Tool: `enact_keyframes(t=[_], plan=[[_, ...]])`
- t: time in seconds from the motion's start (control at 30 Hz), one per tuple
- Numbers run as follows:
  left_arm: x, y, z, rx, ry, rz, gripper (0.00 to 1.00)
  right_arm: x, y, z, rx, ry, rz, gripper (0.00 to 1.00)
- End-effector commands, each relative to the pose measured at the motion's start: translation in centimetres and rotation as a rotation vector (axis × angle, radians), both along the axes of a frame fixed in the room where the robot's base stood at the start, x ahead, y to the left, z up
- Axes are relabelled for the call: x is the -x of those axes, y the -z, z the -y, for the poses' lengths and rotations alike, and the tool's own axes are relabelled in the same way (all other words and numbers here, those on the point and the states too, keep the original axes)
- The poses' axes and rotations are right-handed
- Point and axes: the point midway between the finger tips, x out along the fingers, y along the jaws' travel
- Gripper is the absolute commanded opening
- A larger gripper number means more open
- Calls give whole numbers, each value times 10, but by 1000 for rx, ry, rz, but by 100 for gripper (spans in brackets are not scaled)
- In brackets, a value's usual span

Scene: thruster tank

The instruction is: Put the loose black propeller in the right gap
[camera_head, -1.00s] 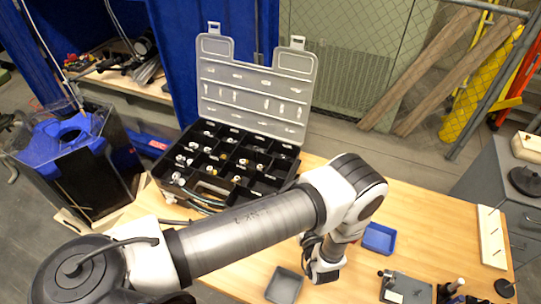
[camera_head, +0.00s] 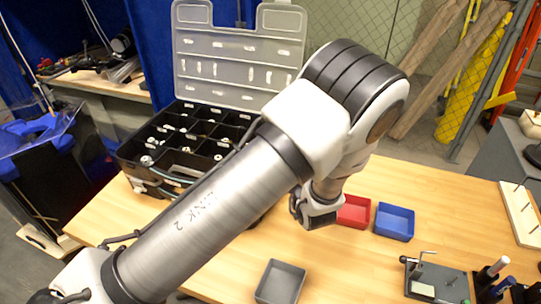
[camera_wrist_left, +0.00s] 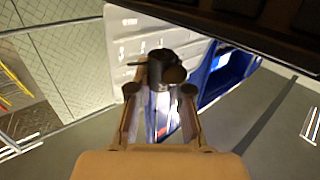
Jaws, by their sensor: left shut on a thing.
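My left gripper (camera_head: 316,208) is above the table near the red tray, and its fingertips are not clear in the head view. In the left wrist view, the left gripper (camera_wrist_left: 160,95) is shut on a small dark thing (camera_wrist_left: 168,68), which looks like the black propeller, with a round body and a thin arm to the left. It is held clear of any surface in that view. I cannot make out the right gap in either view. My right gripper is not in view.
A black case (camera_head: 186,125) with a raised grey lid (camera_head: 235,45) stands at the back left. A red tray (camera_head: 353,212), blue tray (camera_head: 394,222) and grey tray (camera_head: 280,282) are on the wooden table. Tools stand at the right. A blue-topped tank (camera_head: 35,130) is at far left.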

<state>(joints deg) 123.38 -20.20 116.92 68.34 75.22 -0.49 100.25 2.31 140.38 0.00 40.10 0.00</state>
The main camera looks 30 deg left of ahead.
Motion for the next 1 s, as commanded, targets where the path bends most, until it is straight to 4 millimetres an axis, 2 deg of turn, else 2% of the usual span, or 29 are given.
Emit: enact_keyframes(t=[0.03,0.1,0.13,0.2,0.33,0.57,0.6,0.67,1.0], plan=[[-2,13,-3,1,-1,7,5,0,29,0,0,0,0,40],[-4,11,-9,5,-2,4,5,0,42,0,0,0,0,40],[-11,6,-18,9,-5,4,5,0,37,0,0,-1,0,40],[-21,4,-31,7,-5,2,5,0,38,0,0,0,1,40],[-33,1,-43,4,-1,0,5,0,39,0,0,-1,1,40],[-58,2,-75,5,-3,3,5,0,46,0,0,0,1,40],[-60,8,-78,3,-1,0,5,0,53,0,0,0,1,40],[-60,18,-75,0,1,-1,5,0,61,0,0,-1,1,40],[-59,18,-75,1,1,-1,5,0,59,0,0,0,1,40]])
